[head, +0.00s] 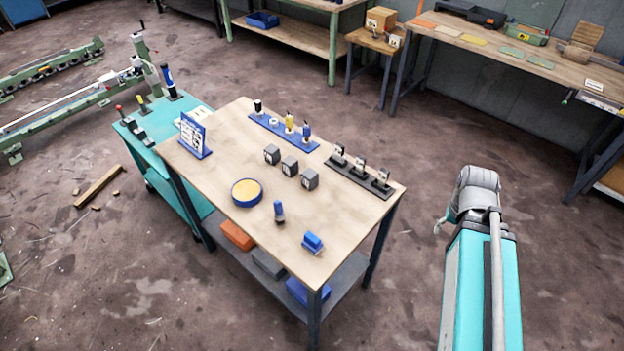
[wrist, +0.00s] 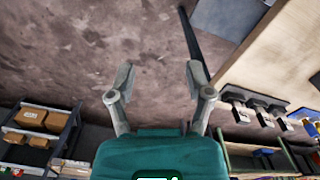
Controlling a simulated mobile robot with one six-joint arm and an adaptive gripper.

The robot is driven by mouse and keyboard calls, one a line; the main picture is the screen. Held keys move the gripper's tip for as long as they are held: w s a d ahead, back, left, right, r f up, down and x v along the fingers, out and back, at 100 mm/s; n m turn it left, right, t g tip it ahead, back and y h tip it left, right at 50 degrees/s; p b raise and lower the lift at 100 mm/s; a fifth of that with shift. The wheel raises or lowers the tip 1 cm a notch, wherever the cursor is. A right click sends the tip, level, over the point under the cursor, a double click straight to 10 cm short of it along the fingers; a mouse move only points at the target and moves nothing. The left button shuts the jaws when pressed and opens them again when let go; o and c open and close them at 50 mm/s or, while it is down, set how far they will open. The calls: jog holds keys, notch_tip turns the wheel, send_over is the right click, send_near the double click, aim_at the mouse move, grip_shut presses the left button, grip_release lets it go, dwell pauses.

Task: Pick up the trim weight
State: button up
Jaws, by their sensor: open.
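No label naming a trim weight can be read. Three small dark grey blocks with pale faces stand in a slanting row on the wooden table (head: 215,160) in the head view: the left block (head: 272,155), the middle block (head: 290,166) and the right block (head: 310,179). I cannot tell whether one of them is the trim weight. My gripper (wrist: 159,88) is open and empty in the wrist view, its two fingers apart over brown floor. The table edge and a black rack (wrist: 262,105) lie to its right. In the head view only my arm shows, right of the table.
The table also bears the black rack (head: 358,175), a blue rack of bottles (head: 268,124), a round blue dish (head: 233,196), a blue-topped item (head: 279,211), a blue block (head: 313,242) and a sign (head: 193,136). A teal cart (head: 150,126) adjoins left. Floor between table and arm is clear.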

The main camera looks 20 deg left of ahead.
jog(key=shift+o, duration=1.1)
jog(key=shift+w+a, duration=0.1)
jog(key=shift+o, duration=0.4)
jog(key=shift+w+a+f+n, duration=0.15)
jog(key=shift+a+n, duration=0.05)
jog(key=shift+n, duration=0.1)
jog(key=w+a+f+n+t+h+b, duration=0.2)
jog(key=w+a+n+h+b, duration=0.15)
jog(key=a+n, duration=0.55)
jog(key=w+a+f+n+t+h+b, duration=0.25)
jog(key=w+a+n+b, duration=0.35)
jog(key=a, duration=0.5)
jog(key=s+a+n+t+b, duration=0.2)
jog(key=a+n, duration=0.6)
jog(key=a, duration=0.6)
jog(key=s+a+n+t+y+b, duration=0.1)
jog(key=a+n+t, duration=0.4)
jog(key=a, duration=0.9)
jog(key=s+n+b, duration=0.1)
jog(key=n, duration=0.2)
jog(key=shift+r+b, duration=0.25)
jog(key=shift+b, duration=0.05)
